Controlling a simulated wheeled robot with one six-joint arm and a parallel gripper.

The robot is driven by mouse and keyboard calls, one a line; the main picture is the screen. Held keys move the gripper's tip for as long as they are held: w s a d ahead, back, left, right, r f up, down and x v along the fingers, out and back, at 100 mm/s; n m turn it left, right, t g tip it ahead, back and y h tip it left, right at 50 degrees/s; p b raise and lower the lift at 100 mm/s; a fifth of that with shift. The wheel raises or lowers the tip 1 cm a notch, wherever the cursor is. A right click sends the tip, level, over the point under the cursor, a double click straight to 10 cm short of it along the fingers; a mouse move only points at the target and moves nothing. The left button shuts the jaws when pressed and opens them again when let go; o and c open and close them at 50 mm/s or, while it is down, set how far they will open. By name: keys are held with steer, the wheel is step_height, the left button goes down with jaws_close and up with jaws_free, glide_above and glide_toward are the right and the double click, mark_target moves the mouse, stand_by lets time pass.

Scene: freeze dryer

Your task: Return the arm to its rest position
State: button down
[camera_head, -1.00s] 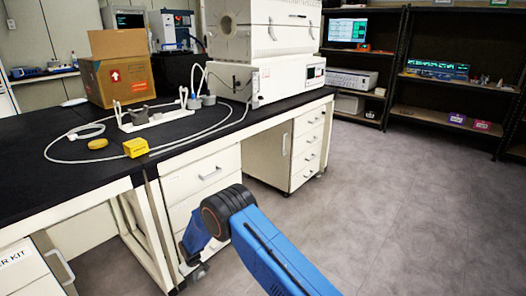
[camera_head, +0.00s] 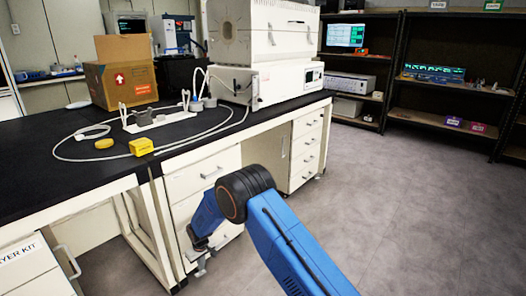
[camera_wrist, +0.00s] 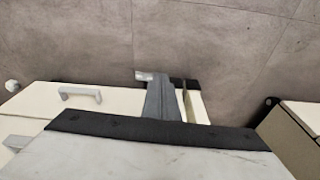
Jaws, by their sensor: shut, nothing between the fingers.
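My arm rises from the bottom of the head view as a blue link to a black joint, then bends down and left. My gripper (camera_head: 198,262) hangs low in front of the bench's drawers, small and partly lost against the pale bench frame. In the wrist view, grey finger parts (camera_wrist: 162,97) show near the middle, close together. They hold nothing that I can see. The arm is bent and clear of the bench top.
The black bench top (camera_head: 50,190) carries a cardboard box (camera_head: 122,80), a yellow block (camera_head: 141,146), a yellow oval piece (camera_head: 104,143), a looping cable and a white machine (camera_head: 285,85). Drawers (camera_head: 207,170) stand below. Grey floor (camera_head: 400,200) is open to the right, before dark shelves (camera_head: 450,90).

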steer(key=w+d+r+m, duration=0.1)
steer(key=d+r, duration=0.7)
steer(key=r, duration=0.4)
steer(key=w+d+r+m, duration=0.1)
steer(key=d+r, duration=0.7)
steer(key=r, duration=0.5)
steer(key=s+d+r+m+t, duration=0.1)
steer(key=s+d+r, duration=0.3)
steer(key=d+r, duration=0.4)
steer(key=s+d+r+m+t, duration=0.1)
steer(key=s+d+r, duration=0.2)
steer(key=d+r, duration=0.5)
steer(key=s+d+r+m, duration=0.1)
steer(key=s+d+r, duration=0.5)
steer(key=s+d, duration=0.25)
steer(key=s+d+r+m, duration=0.1)
steer(key=s+d+r, duration=0.4)
steer(key=s+d, duration=0.35)
steer(key=s+d+m, duration=0.1)
steer(key=s+d, duration=0.2)
steer(key=s, duration=0.4)
steer(key=s+d+f+m+t+h, duration=0.1)
steer(key=s+d, duration=0.2)
steer(key=s, duration=0.4)
steer(key=s+d+m, duration=0.1)
steer(key=s+d, duration=0.1)
steer(key=s, duration=0.6)
steer(key=shift+d+f, duration=0.35)
steer(key=shift+d, duration=0.05)
